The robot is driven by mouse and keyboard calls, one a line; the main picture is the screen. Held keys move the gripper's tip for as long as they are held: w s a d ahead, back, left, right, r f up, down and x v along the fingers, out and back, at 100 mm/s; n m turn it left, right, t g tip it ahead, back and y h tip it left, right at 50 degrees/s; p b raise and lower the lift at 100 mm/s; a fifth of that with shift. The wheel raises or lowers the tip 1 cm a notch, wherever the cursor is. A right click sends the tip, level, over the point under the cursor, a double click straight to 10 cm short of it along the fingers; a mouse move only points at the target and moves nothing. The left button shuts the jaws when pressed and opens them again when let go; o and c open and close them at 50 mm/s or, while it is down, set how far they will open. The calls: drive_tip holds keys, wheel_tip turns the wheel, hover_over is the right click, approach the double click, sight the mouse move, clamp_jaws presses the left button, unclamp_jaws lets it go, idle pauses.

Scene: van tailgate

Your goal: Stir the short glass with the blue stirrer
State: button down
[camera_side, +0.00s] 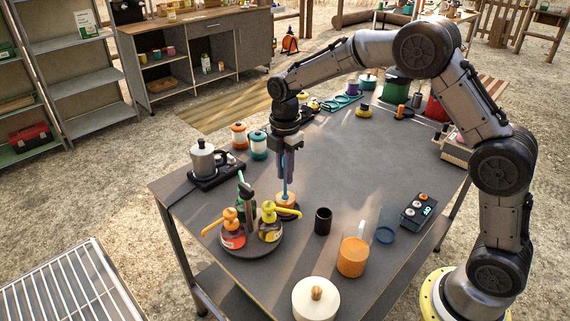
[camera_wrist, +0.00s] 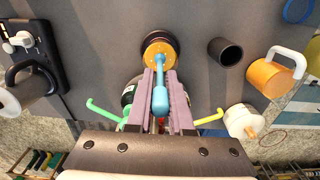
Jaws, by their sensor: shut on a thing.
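My gripper (camera_side: 287,172) points straight down over the table, its purple fingers shut on the blue stirrer (camera_wrist: 160,97). The stirrer also shows in the side view (camera_side: 285,189), upright, its lower end at a small round stand (camera_side: 289,204) with an orange-tan top. From above, this stand (camera_wrist: 153,42) has a dark rim; I cannot tell whether the stirrer's tip is in it or just above it.
A black cup (camera_side: 323,221) and an orange vessel with a pale handle (camera_side: 351,259) stand between the stand and the glass. A round tray (camera_side: 252,252) of spouted bottles is close in front. A control box (camera_side: 419,210) and a white lidded pot (camera_side: 316,300) stand near the edges.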

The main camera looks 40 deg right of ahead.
sight(285, 194)
drive_tip(key=shift+f, duration=1.7)
drive_tip(key=shift+a, duration=0.15)
